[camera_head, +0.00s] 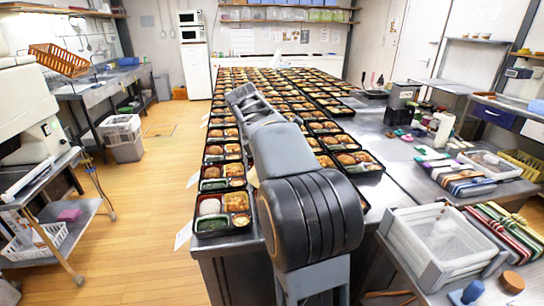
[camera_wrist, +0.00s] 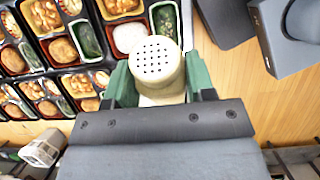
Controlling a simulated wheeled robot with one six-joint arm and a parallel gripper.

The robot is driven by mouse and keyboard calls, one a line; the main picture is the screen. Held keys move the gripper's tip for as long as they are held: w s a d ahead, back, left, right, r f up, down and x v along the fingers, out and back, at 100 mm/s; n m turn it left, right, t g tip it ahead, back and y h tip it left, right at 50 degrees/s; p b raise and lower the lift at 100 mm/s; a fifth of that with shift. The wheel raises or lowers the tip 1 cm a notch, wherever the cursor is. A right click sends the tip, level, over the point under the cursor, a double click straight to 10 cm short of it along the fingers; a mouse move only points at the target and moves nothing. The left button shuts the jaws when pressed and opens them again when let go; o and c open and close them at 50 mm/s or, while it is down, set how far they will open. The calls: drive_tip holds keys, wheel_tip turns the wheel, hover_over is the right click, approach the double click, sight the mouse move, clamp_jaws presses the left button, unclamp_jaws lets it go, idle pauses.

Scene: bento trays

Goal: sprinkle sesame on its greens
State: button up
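My gripper (camera_wrist: 158,88) has green fingers shut on a cream shaker (camera_wrist: 157,62), one finger on each side. The shaker's round top with small dark holes faces the wrist camera. Just beyond it in the wrist view lies a bento tray with white rice (camera_wrist: 128,38) and dark greens (camera_wrist: 165,20), partly hidden by the shaker. Another tray's greens (camera_wrist: 87,40) show to the left. In the head view my arm hides the gripper. The nearest tray there (camera_head: 222,214) holds greens (camera_head: 212,224) at its front left corner.
Rows of filled bento trays cover the long table (camera_head: 232,246) in the head view. A side counter at right holds a white bin (camera_head: 440,240), bottles and utensils. A cart (camera_head: 75,215) stands at left. The wooden floor (camera_head: 145,220) left of the table is clear.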

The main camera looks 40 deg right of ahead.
drive_tip(key=g+h+p, duration=0.1)
drive_tip(key=h, duration=0.1)
drive_tip(key=r+g+h+p, duration=0.1)
drive_tip(key=h+p, duration=0.1)
drive_tip(key=shift+a+r+h, duration=0.1)
drive_tip(key=shift+r+h, duration=0.05)
drive_tip(key=shift+h, duration=0.25)
drive_tip(key=g+h+p, duration=0.2)
drive_tip(key=h, duration=0.1)
drive_tip(key=shift+r+h, duration=0.15)
drive_tip(key=shift+h, duration=0.25)
idle(0.4)
